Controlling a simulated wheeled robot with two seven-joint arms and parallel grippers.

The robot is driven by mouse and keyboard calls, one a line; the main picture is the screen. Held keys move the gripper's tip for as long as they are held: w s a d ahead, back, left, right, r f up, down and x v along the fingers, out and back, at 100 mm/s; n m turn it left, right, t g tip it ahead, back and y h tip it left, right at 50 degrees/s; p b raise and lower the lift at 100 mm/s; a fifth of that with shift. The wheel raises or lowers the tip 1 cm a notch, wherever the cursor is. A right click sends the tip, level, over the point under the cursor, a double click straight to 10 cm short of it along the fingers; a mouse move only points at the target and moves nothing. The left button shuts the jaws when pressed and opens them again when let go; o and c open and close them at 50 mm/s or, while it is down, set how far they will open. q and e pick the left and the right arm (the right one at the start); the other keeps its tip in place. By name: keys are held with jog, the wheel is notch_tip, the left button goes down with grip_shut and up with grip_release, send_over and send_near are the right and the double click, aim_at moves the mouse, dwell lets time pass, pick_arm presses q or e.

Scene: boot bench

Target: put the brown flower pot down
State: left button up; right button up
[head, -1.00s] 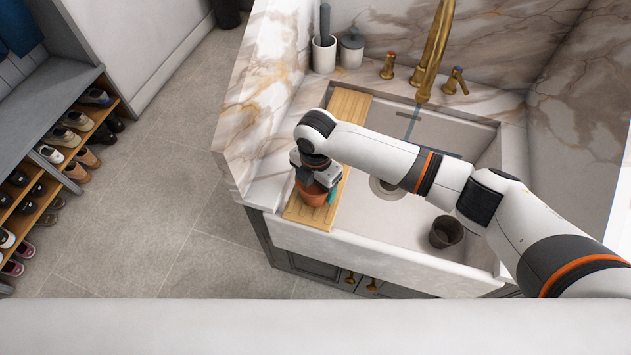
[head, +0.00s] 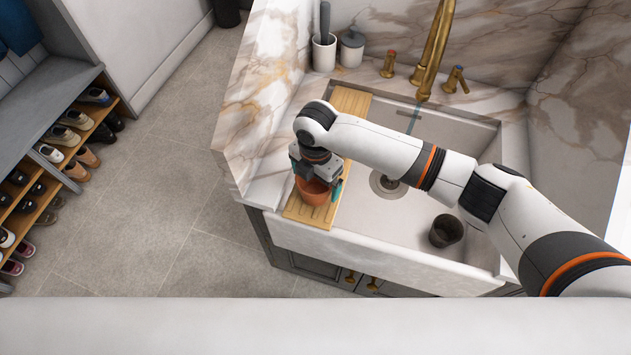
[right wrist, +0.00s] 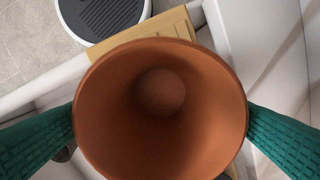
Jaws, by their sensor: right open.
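The brown flower pot (head: 313,193) stands upright on the wooden board (head: 297,212) at the left side of the sink. In the right wrist view the pot (right wrist: 160,105) shows from above, with its round rim and empty inside. My right gripper (head: 319,182) is open over the pot. Its green fingers show on the left and right of the rim in the wrist view, close beside it; whether they touch it I cannot tell. The pot's far side and base are partly hidden. My left gripper is not in view.
A dark pot (head: 446,231) stands in the white sink (head: 420,262) on the right. A brass faucet (head: 433,55) rises behind it. A utensil holder (head: 324,53) and a grey-lidded jar (head: 352,50) stand at the back. The board's back part is bare. A shoe bench (head: 45,100) is at far left.

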notch_tip(320, 180, up, 10)
jog(key=b, duration=0.1)
dwell(1.4)
